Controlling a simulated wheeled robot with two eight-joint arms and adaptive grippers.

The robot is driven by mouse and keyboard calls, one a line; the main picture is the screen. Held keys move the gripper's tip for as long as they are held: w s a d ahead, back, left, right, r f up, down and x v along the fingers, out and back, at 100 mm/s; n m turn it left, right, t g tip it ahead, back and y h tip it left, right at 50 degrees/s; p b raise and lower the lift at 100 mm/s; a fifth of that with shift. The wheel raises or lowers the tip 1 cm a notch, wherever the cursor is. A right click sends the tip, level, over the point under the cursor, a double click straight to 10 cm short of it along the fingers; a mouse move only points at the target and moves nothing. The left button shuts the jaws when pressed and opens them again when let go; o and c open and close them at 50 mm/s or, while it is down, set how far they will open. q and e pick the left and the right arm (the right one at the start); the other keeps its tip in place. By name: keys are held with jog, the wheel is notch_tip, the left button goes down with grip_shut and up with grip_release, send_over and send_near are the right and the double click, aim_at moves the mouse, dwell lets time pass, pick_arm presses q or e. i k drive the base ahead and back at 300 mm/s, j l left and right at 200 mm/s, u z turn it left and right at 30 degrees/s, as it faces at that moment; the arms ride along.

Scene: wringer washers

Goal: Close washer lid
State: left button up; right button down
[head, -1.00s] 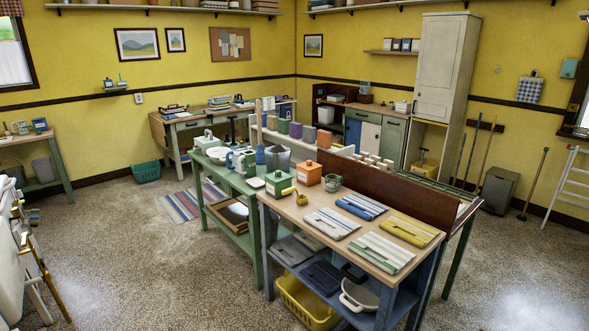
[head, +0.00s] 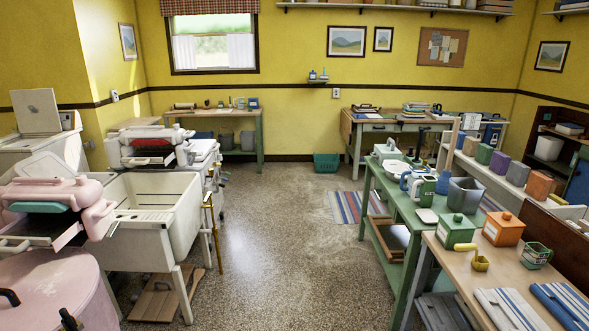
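A pink wringer washer (head: 62,285) stands at the lower left of the head view, cut off by the frame edge. Its round pink top carries a dark handle (head: 10,297) and looks covered. A pink wringer (head: 55,195) sits above it. Farther back, a white washer (head: 25,155) at the far left has a pale lid (head: 36,111) standing raised. Another wringer washer with a red-and-white wringer (head: 150,145) stands beyond the sink; its lid is hard to make out. Neither of my grippers is in view.
A white laundry sink (head: 160,213) on legs stands right of the pink washer. Open speckled floor (head: 275,240) runs down the middle. A green table (head: 400,235) and a wooden-topped table (head: 490,275), both loaded with containers, line the right side.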

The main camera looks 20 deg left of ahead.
aim_at(36, 110)
jog(key=i+j+u, duration=0.1)
jog(key=i+u, duration=0.2)
jog(key=i, duration=0.25)
jog(key=i+u, duration=0.35)
jog(key=i, duration=0.25)
jog(key=i+u, duration=0.1)
jog(key=i, duration=1.05)
jog(key=i+l, duration=0.15)
jog(key=i, duration=3.5)
jog(key=i+u, duration=0.15)
jog(key=i, duration=2.15)
jog(key=i+u, duration=0.35)
jog(key=i, duration=0.25)
jog(key=i+l+u, duration=0.1)
jog(key=i+u, duration=0.3)
jog(key=i, duration=0.2)
jog(key=i+j+u, duration=0.2)
jog(key=u, duration=0.2)
jog(key=i+u, duration=0.65)
jog(key=u, duration=0.15)
jog(key=i+u, duration=0.4)
jog(key=i+j+u, duration=0.15)
jog(key=i+u, duration=0.3)
jog(key=i, duration=0.5)
jog(key=i+l+u, duration=0.2)
jog(key=i+u, duration=0.25)
jog(key=i, duration=0.95)
